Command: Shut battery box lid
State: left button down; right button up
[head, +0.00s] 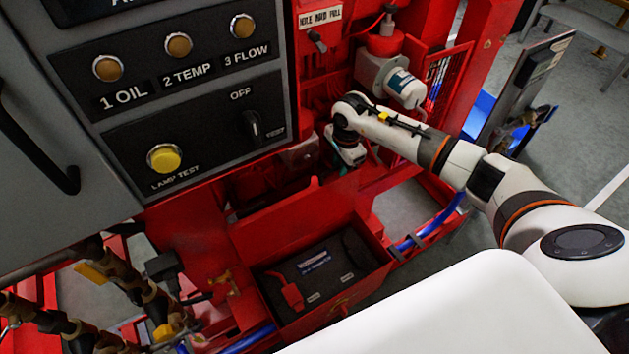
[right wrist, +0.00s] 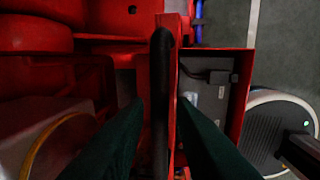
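The battery box (head: 378,287) is a red open-topped box low in the middle of the head view, with a dark battery (head: 318,268) inside. Its red lid (head: 278,225) appears to stand raised along the box's back side. My right gripper (head: 346,168) is above and behind the box, its fingertips small and partly hidden. In the right wrist view, its two dark fingers (right wrist: 160,145) are apart, with a black bar (right wrist: 160,85) and a thin red edge lying between them. I cannot tell whether the fingers touch these. The box (right wrist: 243,90) is right of them. My left gripper is not in view.
A grey control panel (head: 190,95) with yellow buttons stands upper left. Pipes (head: 130,280) fill the lower left. A white and red filter (head: 400,85) sits above my right gripper. A blue hose (head: 430,228) runs right of the box. Open floor lies far right.

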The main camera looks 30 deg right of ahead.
grip_shut()
jog(key=shift+s, duration=0.1)
jog(key=shift+s+f+p, duration=0.1)
jog(key=shift+s+p, duration=0.4)
jog(key=shift+s, duration=0.65)
jog(key=shift+s+d+f+p, duration=0.15)
jog(key=shift+s+p, duration=0.2)
jog(key=shift+s, duration=0.75)
